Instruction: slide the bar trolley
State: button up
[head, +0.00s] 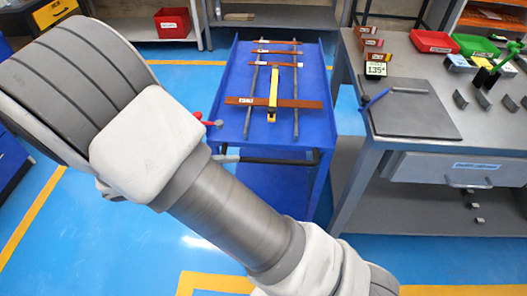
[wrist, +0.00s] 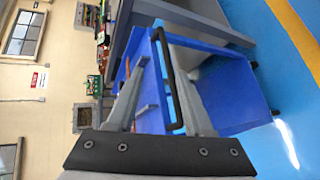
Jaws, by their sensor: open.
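The bar trolley is a blue cart (head: 228,95) in the middle of the head view, with a lower shelf. A black bar handle (head: 275,161) runs along its near edge. In the wrist view the trolley (wrist: 225,95) appears turned on its side, and its black handle (wrist: 168,65) shows between the two grey fingers. My gripper (wrist: 156,62) is open, its fingers pointing toward the trolley. I cannot tell whether either finger touches the handle. In the head view my arm hides most of the gripper.
On the trolley, several copper bars (head: 290,103) lie across grey rails, with a yellow piece (head: 273,90) on them. A red lever (head: 205,120) shows at the left edge. A grey workbench (head: 425,152) stands close on the right. Blue floor is clear in front.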

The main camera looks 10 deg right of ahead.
aim_at(266, 159)
jog(key=a+f+n+t+h+b, duration=0.2)
jog(key=a+f+t+b, duration=0.15)
jog(key=f, duration=0.45)
jog(key=shift+t, duration=0.25)
jog(key=b+x, duration=0.2)
jog(key=x, duration=1.5)
jog(key=shift+w+d, duration=0.1)
jog(key=shift+w, duration=0.2)
grip_shut()
